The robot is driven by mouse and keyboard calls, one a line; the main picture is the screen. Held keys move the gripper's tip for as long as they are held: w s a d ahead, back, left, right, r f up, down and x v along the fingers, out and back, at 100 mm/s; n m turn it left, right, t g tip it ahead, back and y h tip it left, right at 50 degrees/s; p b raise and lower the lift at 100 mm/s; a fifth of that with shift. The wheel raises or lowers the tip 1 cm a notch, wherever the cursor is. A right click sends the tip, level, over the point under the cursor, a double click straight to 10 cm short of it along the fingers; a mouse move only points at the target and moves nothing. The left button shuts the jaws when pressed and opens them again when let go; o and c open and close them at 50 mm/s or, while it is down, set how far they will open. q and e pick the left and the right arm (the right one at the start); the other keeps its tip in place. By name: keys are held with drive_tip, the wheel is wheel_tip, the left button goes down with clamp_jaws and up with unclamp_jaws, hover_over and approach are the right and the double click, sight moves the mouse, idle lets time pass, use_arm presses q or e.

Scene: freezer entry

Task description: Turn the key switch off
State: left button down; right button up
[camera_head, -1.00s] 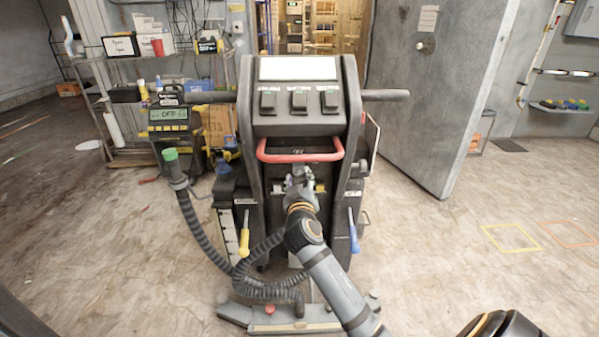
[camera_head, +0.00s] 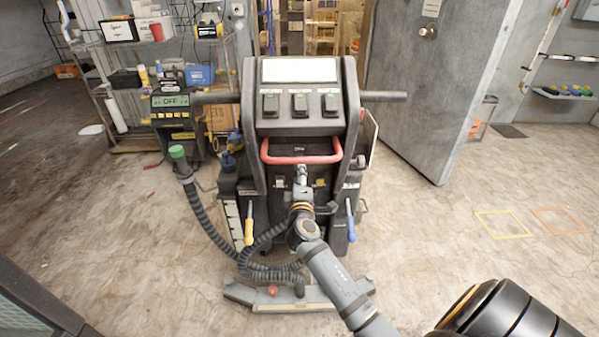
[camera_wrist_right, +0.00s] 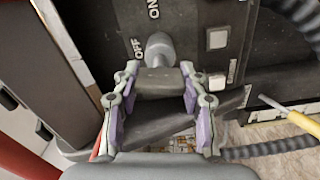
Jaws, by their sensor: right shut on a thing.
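The key switch (camera_wrist_right: 159,47) shows in the right wrist view as a round grey knob on the dark panel of the machine (camera_head: 300,120). An "OFF" label lies to its left and an "ON" label above it. A grey block-like grip of the key (camera_wrist_right: 163,82) extends from the knob. My right gripper (camera_wrist_right: 159,74) is shut on this grip, with a finger pad at each side. In the head view my right gripper (camera_head: 301,182) is at the machine's front, below the red handle (camera_head: 301,159). The switch's exact setting is unclear. My left gripper is not in view.
A ribbed hose (camera_head: 205,220) curves along the machine's left side. Yellow (camera_head: 249,230) and blue (camera_head: 350,228) handles flank its lower front. A box at left (camera_head: 171,108) displays "OFF". A large grey door (camera_head: 420,95) stands at right. Floor right of the machine is free.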

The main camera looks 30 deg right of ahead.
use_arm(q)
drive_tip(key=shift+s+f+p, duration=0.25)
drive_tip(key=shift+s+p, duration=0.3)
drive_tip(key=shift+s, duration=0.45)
use_arm(e)
drive_tip(key=shift+f+n, duration=0.1)
drive_tip(key=shift+n, duration=1.1)
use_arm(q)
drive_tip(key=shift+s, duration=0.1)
use_arm(e)
drive_tip(key=o, duration=1.2)
drive_tip(key=shift+c, duration=0.2)
drive_tip(key=v, duration=1.2)
